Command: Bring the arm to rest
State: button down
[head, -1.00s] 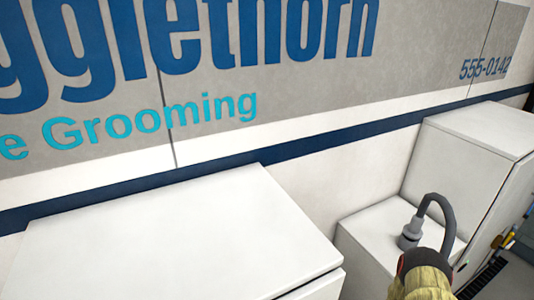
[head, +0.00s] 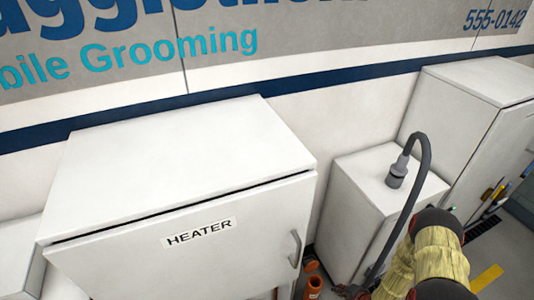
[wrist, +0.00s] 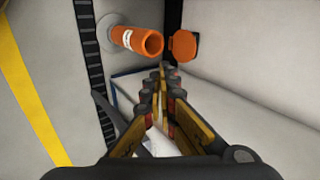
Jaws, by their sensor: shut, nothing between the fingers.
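My gripper (wrist: 160,82) is in the middle of the wrist view, with its fingers together and nothing seen between them. Part of my arm (head: 440,245), with a pale yellow cover and dark joints, rises at the lower right of the head view. I cannot make out my fingertips clearly there. Beyond the fingers in the wrist view are an orange tube with a white label (wrist: 138,41) and an orange cap (wrist: 183,46). They look apart from the fingers.
A white heater cabinet (head: 180,165) stands at the left. A small white cabinet (head: 352,180) has a grey hose (head: 419,180) at its top fitting, running down beside my arm. A taller white cabinet (head: 480,90) stands at the right. A yellow floor stripe (head: 486,278) lies on the floor.

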jog(key=s+d+f+n+g+h, duration=0.1)
jog(key=s+f+n+g, duration=0.1)
jog(key=s, duration=0.3)
jog(key=s+d+f+n+g, duration=0.1)
jog(key=s+f+g, duration=0.1)
jog(key=s, duration=0.3)
jog(key=s+d+r+n+g+h, duration=0.2)
jog(key=s+d+r+n+g, duration=0.15)
jog(key=r, duration=0.65)
notch_tip(320, 180, up, 25)
jog(key=a+n+g, duration=0.1)
jog(key=a+n, duration=0.2)
jog(key=s+a+r+n+t, duration=0.1)
jog(key=a+r, duration=0.3)
jog(key=r, duration=0.6)
jog(key=s+a+r+n+t, duration=0.1)
jog(key=a+r+t, duration=0.3)
jog(key=r, duration=0.6)
jog(key=s+a+r+n+t, duration=0.1)
jog(key=s+a+r+t, duration=0.1)
jog(key=a+r, duration=0.4)
jog(key=v, duration=0.4)
jog(key=shift+w+r, duration=0.3)
jog(key=shift+r, duration=0.1)
